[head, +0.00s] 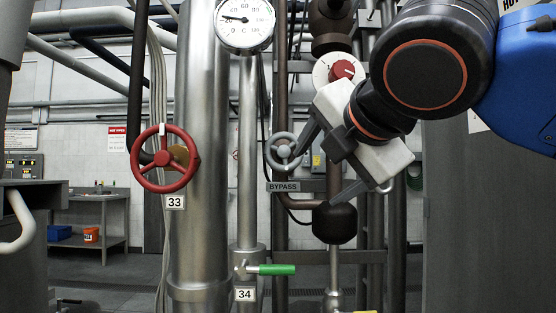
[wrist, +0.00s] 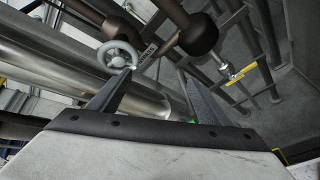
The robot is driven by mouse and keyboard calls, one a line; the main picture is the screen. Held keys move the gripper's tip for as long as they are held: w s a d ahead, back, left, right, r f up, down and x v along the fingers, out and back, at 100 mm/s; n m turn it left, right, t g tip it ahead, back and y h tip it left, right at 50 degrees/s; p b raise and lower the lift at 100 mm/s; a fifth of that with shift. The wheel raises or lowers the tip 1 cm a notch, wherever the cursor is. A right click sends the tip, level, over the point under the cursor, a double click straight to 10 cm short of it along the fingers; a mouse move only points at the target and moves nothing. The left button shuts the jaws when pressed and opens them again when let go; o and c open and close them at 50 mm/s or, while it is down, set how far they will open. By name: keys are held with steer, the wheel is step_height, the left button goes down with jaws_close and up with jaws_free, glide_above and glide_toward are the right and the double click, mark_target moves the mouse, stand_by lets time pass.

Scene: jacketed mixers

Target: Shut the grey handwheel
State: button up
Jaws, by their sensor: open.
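The grey handwheel (head: 284,151) sits left of my gripper in the head view, on a brown pipe just above a BYPASS label (head: 284,187). My gripper (head: 317,166) is open and empty, its jaws facing left toward the wheel. One finger is near the wheel's right rim and the other is lower right; I cannot tell the gap in depth. In the wrist view the handwheel (wrist: 118,56) lies beyond the left fingertip, not between the fingers (wrist: 154,78).
A red handwheel (head: 165,158) is on the left. A red knob (head: 343,69) is above my gripper. A pressure gauge (head: 245,22) tops a steel pipe. A green lever (head: 272,269) sits low. A yellow lever (wrist: 243,72) shows in the wrist view. Vertical pipes crowd the gripper.

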mark_target(278, 158)
step_height(278, 158, up, 7)
steer(key=s+a+n+t+y, duration=0.1)
steer(key=s+a+n, duration=0.1)
steer(key=n, duration=0.1)
steer(key=shift+a+x, duration=0.15)
steer(key=shift+x, duration=4.25)
steer(key=shift+a+x, duration=0.15)
steer(key=shift+x, duration=4.2)
steer(key=shift+r, duration=0.2)
steer(key=c, duration=0.8)
